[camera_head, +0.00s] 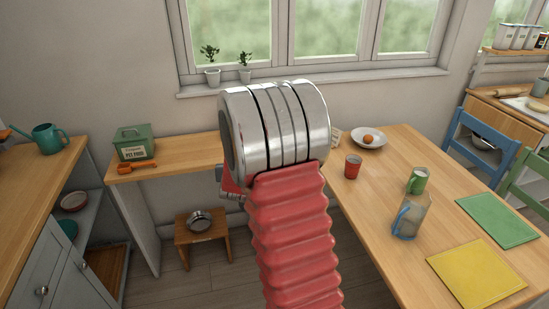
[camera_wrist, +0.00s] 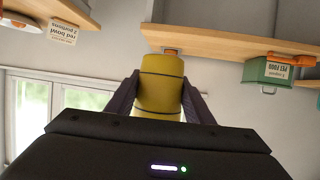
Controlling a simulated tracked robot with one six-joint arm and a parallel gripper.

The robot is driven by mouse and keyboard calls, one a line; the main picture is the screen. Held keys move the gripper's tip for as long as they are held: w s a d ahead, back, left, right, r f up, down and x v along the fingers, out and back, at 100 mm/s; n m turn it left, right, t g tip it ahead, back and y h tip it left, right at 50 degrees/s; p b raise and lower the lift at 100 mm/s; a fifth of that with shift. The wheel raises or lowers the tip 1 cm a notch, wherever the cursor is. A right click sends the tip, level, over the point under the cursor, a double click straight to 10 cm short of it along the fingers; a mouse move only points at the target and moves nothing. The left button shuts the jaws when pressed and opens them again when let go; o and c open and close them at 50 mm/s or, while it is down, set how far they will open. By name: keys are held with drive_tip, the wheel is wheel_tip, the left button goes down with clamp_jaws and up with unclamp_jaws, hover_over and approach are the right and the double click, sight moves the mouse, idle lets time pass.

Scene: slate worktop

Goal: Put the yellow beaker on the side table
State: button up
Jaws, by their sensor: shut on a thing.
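The yellow beaker (camera_wrist: 160,98), with dark bands around it, is between the two dark fingers of my gripper (camera_wrist: 160,79) in the wrist view, and the gripper is shut on it. The head view does not show the beaker; my own arm covers it and the fingers. The wooden side table (camera_head: 178,158) stands against the wall under the window, left of my arm. It also shows upside down at the top of the wrist view (camera_wrist: 222,42). In that view the beaker's far end overlaps the table's edge; I cannot tell the gap.
A green pet food box (camera_head: 134,143) and an orange scoop (camera_head: 138,167) occupy the side table's left part. A stool with a metal bowl (camera_head: 198,220) stands below. The dining table (camera_head: 345,210) at right holds a red cup (camera_head: 352,167), a jug (camera_head: 410,216) and a white bowl (camera_head: 368,143).

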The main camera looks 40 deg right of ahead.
drive_tip(key=s+a+n+t+y, duration=0.1)
drive_tip(key=a+n+y, duration=0.2)
drive_tip(key=a, duration=1.2)
drive_tip(key=s+a+r+n+t+y, duration=0.1)
drive_tip(key=a+n+y, duration=0.3)
drive_tip(key=a, duration=1.1)
drive_tip(key=shift+t+y, duration=0.4)
